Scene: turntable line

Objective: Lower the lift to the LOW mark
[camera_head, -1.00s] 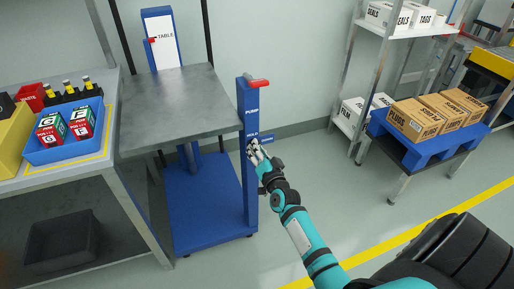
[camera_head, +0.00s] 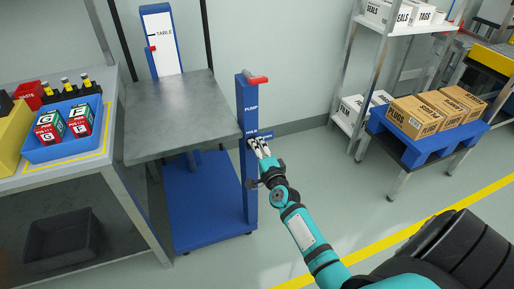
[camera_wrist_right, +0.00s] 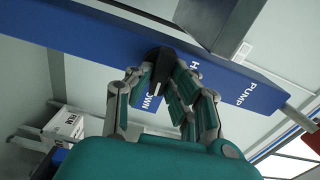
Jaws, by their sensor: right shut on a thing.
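The lift has a grey table (camera_head: 180,112) above a blue base (camera_head: 205,215). A white scale (camera_head: 161,42) headed TABLE stands at its back, with a red pointer (camera_head: 152,48) at its left edge, around mid-height. I cannot read a LOW mark. The blue control post (camera_head: 247,170) carries the words PUMP, HOLD and DOWN. My right gripper (camera_head: 260,148) is at the post by HOLD and DOWN. In the right wrist view its fingers are shut on a black lever knob (camera_wrist_right: 160,62), which partly covers the lettering. My left gripper is out of view.
A red handle (camera_head: 257,79) tops the post. The workbench to the left holds a blue bin (camera_head: 62,148) with boxes, near the lift table's left edge. Cartons stand on a blue stand (camera_head: 420,148) at right. Floor in front of the lift is clear.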

